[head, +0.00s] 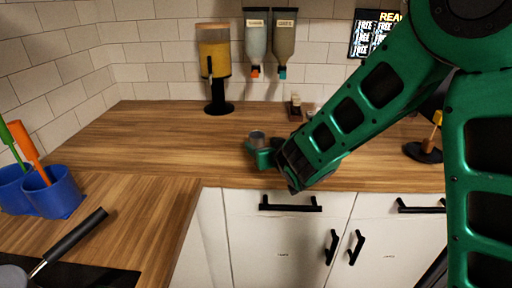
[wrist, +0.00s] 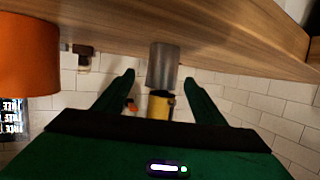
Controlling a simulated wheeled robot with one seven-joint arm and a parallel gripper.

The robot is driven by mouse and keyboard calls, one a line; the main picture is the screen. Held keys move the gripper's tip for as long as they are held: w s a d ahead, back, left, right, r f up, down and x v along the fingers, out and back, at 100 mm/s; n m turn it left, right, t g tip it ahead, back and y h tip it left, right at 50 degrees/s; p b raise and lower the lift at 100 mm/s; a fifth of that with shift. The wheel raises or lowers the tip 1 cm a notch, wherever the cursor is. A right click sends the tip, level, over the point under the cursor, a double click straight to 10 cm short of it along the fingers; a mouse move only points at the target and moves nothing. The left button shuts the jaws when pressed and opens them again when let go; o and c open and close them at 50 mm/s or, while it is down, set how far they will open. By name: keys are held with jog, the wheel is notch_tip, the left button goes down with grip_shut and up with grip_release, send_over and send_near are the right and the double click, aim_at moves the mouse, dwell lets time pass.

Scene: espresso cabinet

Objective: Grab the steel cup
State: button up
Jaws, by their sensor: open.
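The steel cup (head: 257,135) is a small grey cylinder on the wooden counter, near the front edge. In the wrist view the steel cup (wrist: 163,62) shows near the middle, between my two fingertips and upside down in the picture. My gripper (head: 263,150) is open and low over the counter at the cup, with its green fingers on either side. In the wrist view my gripper (wrist: 159,78) shows a gap on both sides of the cup. The cup's lower part is partly hidden by my gripper in the head view.
An orange cylinder (wrist: 28,55) is close on the left in the wrist view. A yellow-filled dispenser (head: 215,62) stands at the back. Blue holders (head: 55,192) with utensils are at the left. The counter (head: 150,140) left of the cup is clear.

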aim_at(259, 141)
jog(key=shift+r+x, duration=0.1)
jog(key=shift+x, duration=1.3)
jog(key=shift+r+x, duration=0.15)
jog(key=shift+x, duration=1.3)
jog(key=shift+a, duration=0.2)
jog(key=c, duration=1.2)
